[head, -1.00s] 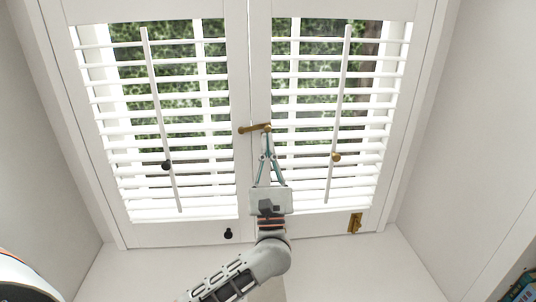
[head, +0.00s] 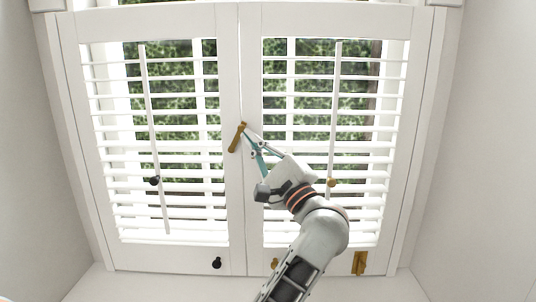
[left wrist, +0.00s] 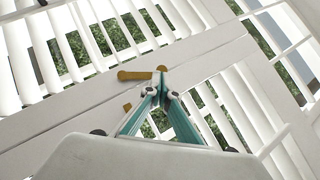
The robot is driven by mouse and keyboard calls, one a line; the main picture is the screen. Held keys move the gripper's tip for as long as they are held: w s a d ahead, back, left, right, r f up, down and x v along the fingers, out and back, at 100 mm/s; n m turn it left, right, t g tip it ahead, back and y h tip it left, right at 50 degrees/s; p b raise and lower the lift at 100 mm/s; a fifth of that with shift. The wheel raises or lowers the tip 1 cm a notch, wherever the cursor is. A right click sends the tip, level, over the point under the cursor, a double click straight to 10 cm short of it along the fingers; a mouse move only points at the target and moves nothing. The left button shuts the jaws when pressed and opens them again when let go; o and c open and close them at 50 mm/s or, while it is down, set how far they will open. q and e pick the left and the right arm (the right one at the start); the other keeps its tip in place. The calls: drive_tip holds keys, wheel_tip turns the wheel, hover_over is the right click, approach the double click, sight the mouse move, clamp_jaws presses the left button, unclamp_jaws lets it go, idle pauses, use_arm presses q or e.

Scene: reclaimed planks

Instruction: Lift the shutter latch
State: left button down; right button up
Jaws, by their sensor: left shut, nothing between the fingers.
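The shutter latch is a brass bar (head: 235,140) on the white stiles where the two shutter panels meet. It stands steeply tilted, its lower end on the left panel and its upper end at the seam. My left gripper (head: 246,133) comes up from the lower right, shut and empty, with its fingertips at the latch's upper end. The left wrist view shows the bar (left wrist: 135,75) with the fingertips (left wrist: 161,73) against or very close to its right end; contact is hard to tell. My right gripper is out of view.
The left tilt rod (head: 150,130) has a black knob (head: 154,180); the right one (head: 335,110) has a brass knob (head: 331,182). Along the bottom rails are a black fitting (head: 216,262), a small brass piece (head: 275,263) and a brass bracket (head: 359,263). Plain walls flank the window.

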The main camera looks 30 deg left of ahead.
use_arm(q)
drive_tip(key=shift+s+a+r+n+g+h+b, duration=0.2)
drive_tip(key=shift+a+r+n+g, duration=0.15)
drive_tip(key=shift+n, duration=0.2)
drive_tip(key=shift+s+a+r+n+g+h+b, duration=0.2)
drive_tip(key=shift+a+r+n+g, duration=0.15)
drive_tip(key=shift+n, duration=0.2)
drive_tip(key=shift+d+f, duration=0.1)
drive_tip(key=shift+d, duration=0.2)
drive_tip(key=v, duration=0.6)
drive_tip(key=shift+d+f, duration=0.15)
drive_tip(key=shift+d, duration=0.2)
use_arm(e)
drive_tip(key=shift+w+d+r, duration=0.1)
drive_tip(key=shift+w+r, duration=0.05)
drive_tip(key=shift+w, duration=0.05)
use_arm(q)
drive_tip(key=shift+s, duration=0.15)
